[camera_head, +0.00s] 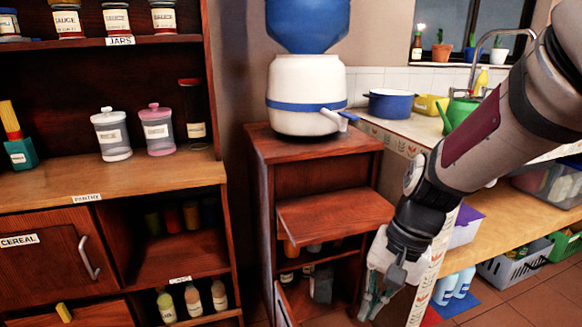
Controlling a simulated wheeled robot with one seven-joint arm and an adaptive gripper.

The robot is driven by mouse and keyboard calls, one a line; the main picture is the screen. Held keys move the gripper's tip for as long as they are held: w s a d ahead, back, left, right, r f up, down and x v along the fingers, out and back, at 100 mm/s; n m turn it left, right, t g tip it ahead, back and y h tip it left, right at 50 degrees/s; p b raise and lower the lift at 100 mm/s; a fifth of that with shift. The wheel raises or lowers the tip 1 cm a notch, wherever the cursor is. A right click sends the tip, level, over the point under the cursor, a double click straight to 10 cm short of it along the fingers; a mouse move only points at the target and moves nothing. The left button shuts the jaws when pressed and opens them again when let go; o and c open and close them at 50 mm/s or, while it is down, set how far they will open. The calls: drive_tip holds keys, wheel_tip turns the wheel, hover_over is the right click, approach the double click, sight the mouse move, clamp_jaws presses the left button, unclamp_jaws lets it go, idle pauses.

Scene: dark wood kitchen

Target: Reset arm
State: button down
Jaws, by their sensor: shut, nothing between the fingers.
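My arm comes in from the right edge and reaches down to the lower middle. My gripper (376,301) points downward and is shut, with nothing seen in it. It hangs in front of the right side of the wooden cabinet (318,150), below the level of its top. A wooden board like an open drawer or door (335,216) juts out of this cabinet, up and left of my gripper. The fingertips are partly blurred against the tiled counter side.
A white and blue water dispenser (305,95) stands on the cabinet. A blue pot (390,104) and green watering can (459,112) are on the counter behind my arm. The pantry shelf (110,180) with jars is at left. Crates (515,267) sit low at right.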

drive_tip(key=s+d+r+n+h, duration=0.1)
drive_tip(key=s+d+r+n, duration=0.15)
drive_tip(key=s, duration=0.55)
drive_tip(key=s+d+r+n+t+h, duration=0.1)
drive_tip(key=s+r, duration=0.3)
drive_tip(key=s, duration=0.3)
drive_tip(key=s+d+r+n+h, duration=0.15)
drive_tip(key=s+r, duration=0.25)
drive_tip(key=s, duration=0.4)
wheel_tip(320, 180, up, 30)
drive_tip(key=t+p, duration=0.3)
drive_tip(key=p, duration=2.6)
drive_tip(key=shift+w+d+r+n+t, duration=0.2)
drive_tip(key=shift+d+r+n+t, duration=0.1)
drive_tip(key=shift+t, duration=0.1)
